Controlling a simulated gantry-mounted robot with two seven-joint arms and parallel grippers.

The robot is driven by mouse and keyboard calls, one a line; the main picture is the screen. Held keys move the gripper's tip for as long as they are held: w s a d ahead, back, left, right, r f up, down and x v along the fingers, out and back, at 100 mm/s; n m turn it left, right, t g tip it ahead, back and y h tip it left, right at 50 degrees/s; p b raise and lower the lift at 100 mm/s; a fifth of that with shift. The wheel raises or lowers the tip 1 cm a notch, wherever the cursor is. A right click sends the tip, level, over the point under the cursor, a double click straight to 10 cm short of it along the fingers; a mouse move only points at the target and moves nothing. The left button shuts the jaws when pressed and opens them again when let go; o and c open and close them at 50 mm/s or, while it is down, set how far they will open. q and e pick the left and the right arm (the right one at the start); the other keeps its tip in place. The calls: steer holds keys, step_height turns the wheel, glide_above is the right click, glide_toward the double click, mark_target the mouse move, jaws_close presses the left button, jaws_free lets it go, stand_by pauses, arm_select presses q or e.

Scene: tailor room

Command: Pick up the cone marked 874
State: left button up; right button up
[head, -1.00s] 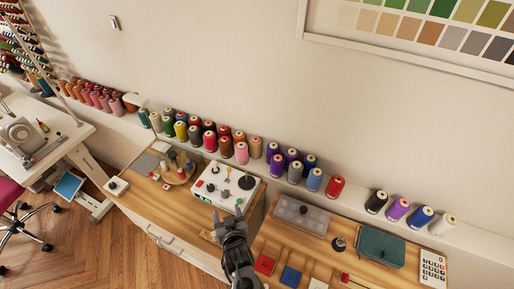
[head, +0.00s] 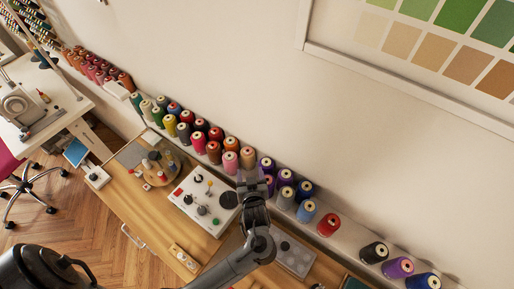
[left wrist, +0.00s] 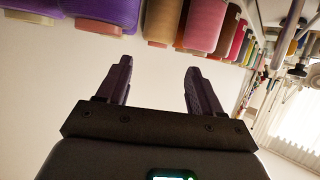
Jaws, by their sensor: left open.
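Thread cones stand in rows on the white ledge along the wall in the head view. No number can be read on any cone, so I cannot tell which is 874. My left gripper (head: 252,180) is at the ledge, by the salmon cone (head: 247,157) and the purple cone (head: 266,166), partly covering cones behind it. In the left wrist view, the left gripper (left wrist: 160,65) is open with nothing between its fingers. A purple cone (left wrist: 107,12) and a pink cone (left wrist: 204,25) hang upside down in that view, beyond the fingertips. My right gripper is not in view.
A white control box (head: 203,202) with knobs and a round tray (head: 160,172) of small spools sit on the wooden bench. A red cone (head: 328,225) and dark cone (head: 374,252) stand farther right. The neighbouring cones are close together. A wall colour chart (head: 420,55) hangs above.

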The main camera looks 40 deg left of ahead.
mark_target(247, 158)
arm_select(q)
steer(key=shift+x, duration=3.15)
steer(key=x, duration=0.4)
steer(key=shift+a+f, duration=0.2)
steer(key=shift+f, duration=0.1)
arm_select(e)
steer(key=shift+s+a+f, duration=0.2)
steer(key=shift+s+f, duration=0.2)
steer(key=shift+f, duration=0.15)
